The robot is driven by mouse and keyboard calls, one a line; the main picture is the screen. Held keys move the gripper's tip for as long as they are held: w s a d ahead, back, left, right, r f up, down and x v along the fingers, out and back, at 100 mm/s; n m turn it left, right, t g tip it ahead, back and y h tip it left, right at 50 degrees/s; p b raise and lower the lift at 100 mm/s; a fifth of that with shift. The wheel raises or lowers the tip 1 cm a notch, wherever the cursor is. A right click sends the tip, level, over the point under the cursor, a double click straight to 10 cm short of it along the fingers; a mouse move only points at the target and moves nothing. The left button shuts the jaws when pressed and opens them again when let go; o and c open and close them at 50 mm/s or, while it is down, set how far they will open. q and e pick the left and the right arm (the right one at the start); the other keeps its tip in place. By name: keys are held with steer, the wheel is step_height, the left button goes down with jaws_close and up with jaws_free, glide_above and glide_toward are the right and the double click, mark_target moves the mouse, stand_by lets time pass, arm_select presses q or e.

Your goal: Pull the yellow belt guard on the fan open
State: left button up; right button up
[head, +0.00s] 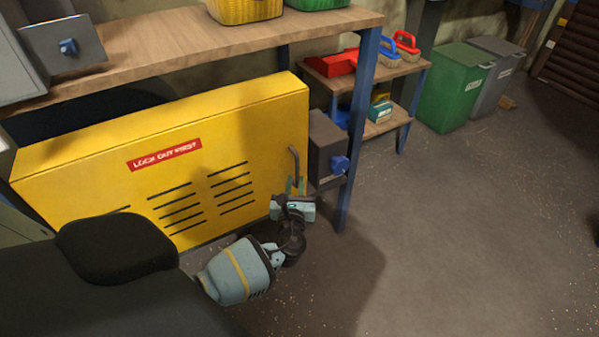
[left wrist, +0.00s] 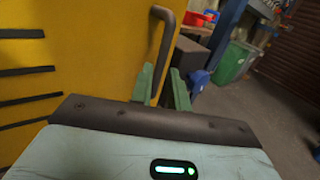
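The yellow belt guard (head: 230,150) is a large slotted panel with a red "LOCK OUT FIRST" label, under the wooden bench in the head view. It fills the left of the left wrist view (left wrist: 70,60). Its grey bar handle (head: 294,160) stands upright near the guard's right edge; the handle also shows in the left wrist view (left wrist: 163,45). My left gripper (head: 295,186) is at the handle's lower part. Its green fingers (left wrist: 162,88) are apart, one on each side of the bar, with a gap visible at the right finger. My right gripper is not in view.
A grey box with a blue knob (head: 328,150) and the blue bench leg (head: 357,130) stand just right of the handle. A small shelf (head: 390,120) and green bin (head: 455,85) are farther back. The floor (head: 450,230) in front and right is clear.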

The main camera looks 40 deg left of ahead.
mark_target(297, 173)
arm_select(q)
steer(key=shift+b+x, duration=0.55)
steer(key=shift+x, duration=2.15)
steer(key=shift+c, duration=0.3)
jaws_close()
steer(key=shift+d, duration=0.1)
